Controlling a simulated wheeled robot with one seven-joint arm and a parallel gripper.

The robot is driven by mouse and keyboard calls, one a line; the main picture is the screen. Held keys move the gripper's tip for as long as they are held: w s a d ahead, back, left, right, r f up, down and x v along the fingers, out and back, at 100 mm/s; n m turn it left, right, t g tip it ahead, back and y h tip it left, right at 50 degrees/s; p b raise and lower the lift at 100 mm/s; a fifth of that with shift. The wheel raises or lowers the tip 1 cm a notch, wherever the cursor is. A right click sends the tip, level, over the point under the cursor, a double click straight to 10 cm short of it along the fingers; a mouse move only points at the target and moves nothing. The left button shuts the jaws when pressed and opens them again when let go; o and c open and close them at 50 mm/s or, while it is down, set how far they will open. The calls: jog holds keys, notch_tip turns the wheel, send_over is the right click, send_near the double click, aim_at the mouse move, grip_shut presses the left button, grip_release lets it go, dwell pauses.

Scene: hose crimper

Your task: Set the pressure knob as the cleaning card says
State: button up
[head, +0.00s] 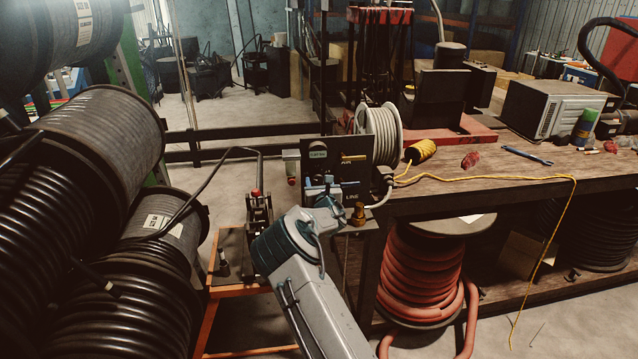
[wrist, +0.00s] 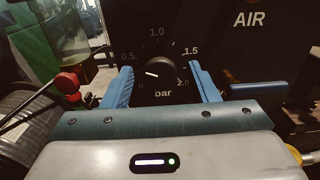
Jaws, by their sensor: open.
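The pressure knob (wrist: 161,73) is a round black knob on a dark panel, with a dial marked 0, 0.5, 1.0, 1.5, 2.0 and "bar". Its white mark points left and slightly up, between 0 and 0.5. My gripper (wrist: 162,82) is open, with one blue finger on each side of the knob. I cannot tell whether either finger touches it. In the head view my gripper (head: 321,186) is at the panel (head: 347,147) and hides the knob. I cannot make out a readable cleaning card.
A red-knobbed lever (wrist: 67,83) is left of my gripper. The workbench (head: 480,178) lies right, large hose drums (head: 95,135) left.

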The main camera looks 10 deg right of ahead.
jog(key=c, duration=0.9)
jog(key=shift+c, duration=0.2)
jog(key=shift+f+m+b, duration=0.1)
jog(key=shift+m+b, duration=0.2)
jog(key=shift+b, duration=0.45)
